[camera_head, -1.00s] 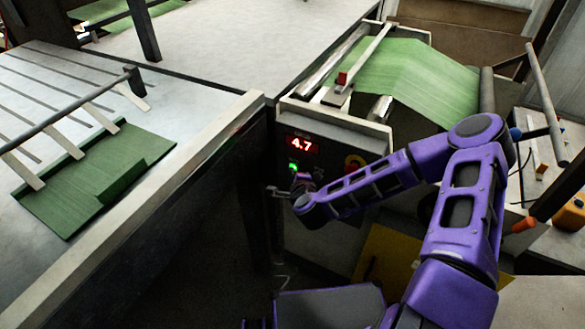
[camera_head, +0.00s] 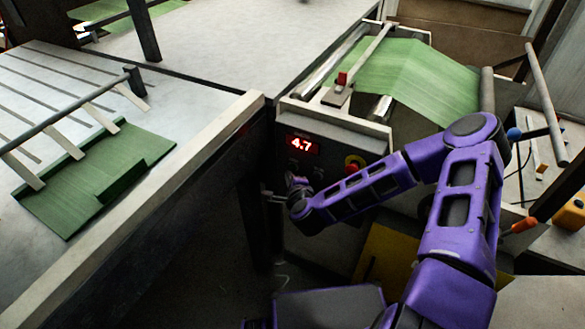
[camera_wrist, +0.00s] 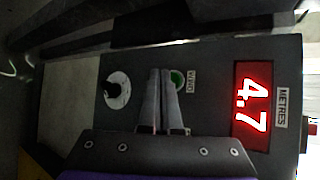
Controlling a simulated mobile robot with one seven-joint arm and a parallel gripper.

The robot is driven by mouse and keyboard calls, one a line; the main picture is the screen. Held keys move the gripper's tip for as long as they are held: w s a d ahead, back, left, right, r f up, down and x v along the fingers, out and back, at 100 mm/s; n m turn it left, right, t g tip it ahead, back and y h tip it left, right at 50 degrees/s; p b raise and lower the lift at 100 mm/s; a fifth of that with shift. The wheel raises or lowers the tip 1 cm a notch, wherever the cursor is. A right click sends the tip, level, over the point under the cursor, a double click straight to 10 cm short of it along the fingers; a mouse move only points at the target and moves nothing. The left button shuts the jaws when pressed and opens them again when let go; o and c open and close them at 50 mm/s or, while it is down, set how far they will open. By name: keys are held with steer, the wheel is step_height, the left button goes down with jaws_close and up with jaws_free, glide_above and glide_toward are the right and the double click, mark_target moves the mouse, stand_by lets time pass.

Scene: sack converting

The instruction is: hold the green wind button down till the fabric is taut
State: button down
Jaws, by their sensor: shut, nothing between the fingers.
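The green wind button (camera_wrist: 177,78) shows in the wrist view as a dark green disc in a pale ring, beside the WIND label (camera_wrist: 191,82). My gripper (camera_wrist: 161,72) is shut and empty. Its fingers partly cover the button's left side; I cannot tell whether the tips touch it. In the head view the button is not clearly visible and no green light shows. The green fabric (camera_head: 425,75) lies over the machine's rollers, with a ridge and a sloping right part. I cannot tell how taut it is.
The red display (camera_head: 302,146) reads 4.7, with a METRES label in the wrist view. A black knob (camera_wrist: 113,90) on a white disc sits left of my fingers. A red stop button (camera_head: 354,162) is on the panel. A table edge (camera_head: 190,170) runs close on the left.

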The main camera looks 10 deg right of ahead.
steer(key=shift+s+a, duration=0.7)
steer(key=shift+s, duration=0.35)
steer(key=shift+s+a, duration=0.7)
steer(key=shift+s, duration=0.35)
